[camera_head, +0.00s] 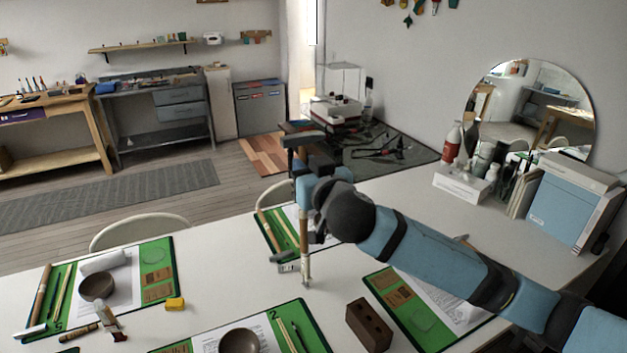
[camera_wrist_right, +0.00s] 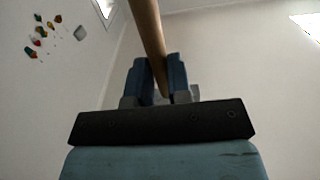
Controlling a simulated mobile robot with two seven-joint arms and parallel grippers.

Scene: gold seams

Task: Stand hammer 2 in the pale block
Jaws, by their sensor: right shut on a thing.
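My right gripper (camera_head: 308,165) is raised over the far middle of the white table, shut on a wooden handle (camera_head: 304,228), which I take to be a hammer's. The handle hangs roughly upright below the gripper, its pale lower end near the tabletop. I cannot tell whether it touches. In the right wrist view the round handle (camera_wrist_right: 149,35) passes between the two blue fingers (camera_wrist_right: 161,80). The hammer's head and number cannot be made out. I cannot pick out the pale block with certainty. My left gripper is not in view.
A dark brown block with holes (camera_head: 369,325) stands at the front right of the handle. Green mats (camera_head: 160,258) with papers, tools and bowls cover much of the table.

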